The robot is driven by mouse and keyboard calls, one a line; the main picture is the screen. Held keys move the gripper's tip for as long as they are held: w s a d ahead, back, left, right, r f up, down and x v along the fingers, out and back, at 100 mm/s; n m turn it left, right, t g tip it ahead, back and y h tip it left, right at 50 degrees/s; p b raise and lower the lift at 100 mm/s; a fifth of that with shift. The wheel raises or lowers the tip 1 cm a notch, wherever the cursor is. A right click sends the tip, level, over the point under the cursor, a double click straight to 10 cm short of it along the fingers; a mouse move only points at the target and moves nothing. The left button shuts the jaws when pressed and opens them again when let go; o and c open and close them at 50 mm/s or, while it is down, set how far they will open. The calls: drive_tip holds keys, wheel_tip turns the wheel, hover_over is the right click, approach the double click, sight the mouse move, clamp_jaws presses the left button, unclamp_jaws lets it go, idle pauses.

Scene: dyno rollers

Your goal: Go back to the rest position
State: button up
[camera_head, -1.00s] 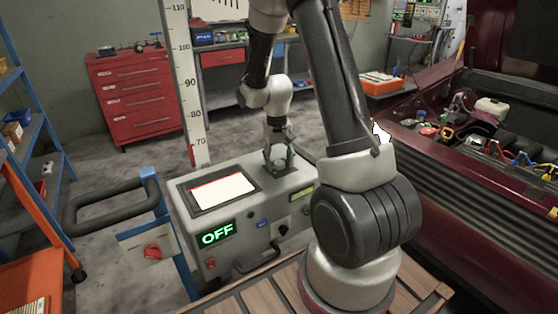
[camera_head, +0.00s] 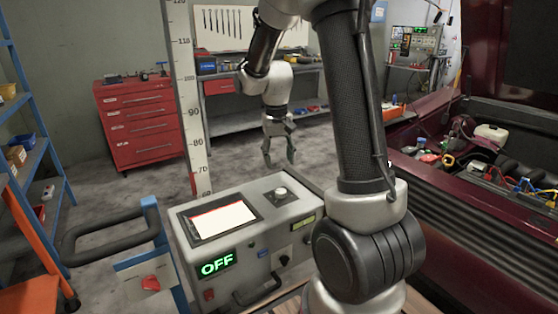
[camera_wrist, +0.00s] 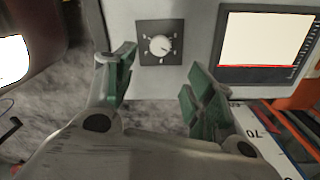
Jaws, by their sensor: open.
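My gripper (camera_head: 279,158) is open and empty, its fingers pointing down above and behind the grey console. In the wrist view my gripper (camera_wrist: 155,85) shows two green-padded fingertips spread apart. The console (camera_head: 262,235) has a white screen with a red line and a green "OFF" display (camera_head: 217,263) on its front. A round knob (camera_head: 280,192) sits on its top panel, apart from my fingers. The knob also shows in the wrist view (camera_wrist: 160,46), beyond the gap between the fingers.
A red drawer cabinet (camera_head: 141,122) and a workbench stand at the back wall. A dark red car with an open engine bay (camera_head: 480,200) is on the right. A blue shelf (camera_head: 30,150) is on the left.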

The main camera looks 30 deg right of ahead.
idle(0.3)
drive_tip(key=s+a+r+n+t, duration=0.1)
drive_tip(key=s+a+r+t, duration=0.1)
drive_tip(key=s+r, duration=0.5)
drive_tip(key=s+a+r+n+t, duration=0.2)
drive_tip(key=s+r, duration=0.5)
drive_tip(key=s, duration=1)
drive_tip(key=shift+a+r, duration=0.15)
drive_tip(key=shift+a, duration=0.1)
